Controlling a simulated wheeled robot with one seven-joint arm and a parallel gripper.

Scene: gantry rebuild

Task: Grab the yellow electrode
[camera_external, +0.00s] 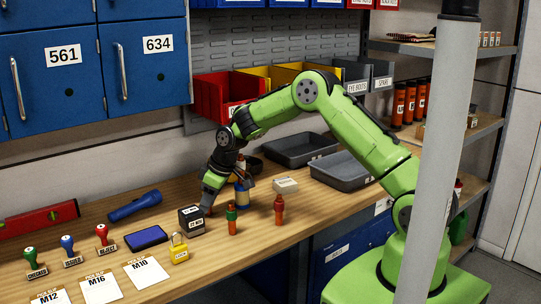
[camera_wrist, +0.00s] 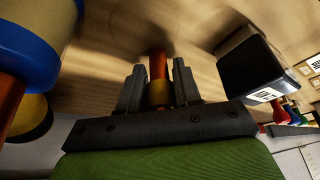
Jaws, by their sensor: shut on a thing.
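The yellow electrode (camera_wrist: 159,92), a copper-coloured rod with a yellow band, stands between my gripper's two dark fingers in the wrist view. My gripper (camera_wrist: 158,88) is shut on it at the band. In the external view my gripper (camera_external: 208,207) is low over the bench, just right of a dark labelled block, and hides most of the electrode. A green-banded electrode (camera_external: 231,219) and an orange-red one (camera_external: 279,210) stand upright to the right of my gripper.
The dark block (camera_external: 191,218) is close to my gripper; it also shows in the wrist view (camera_wrist: 262,68). A blue-and-cream cylinder (camera_external: 241,196) stands close behind. A yellow padlock (camera_external: 179,250), stamps and labelled cards lie left. Grey trays (camera_external: 342,170) are at the back right.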

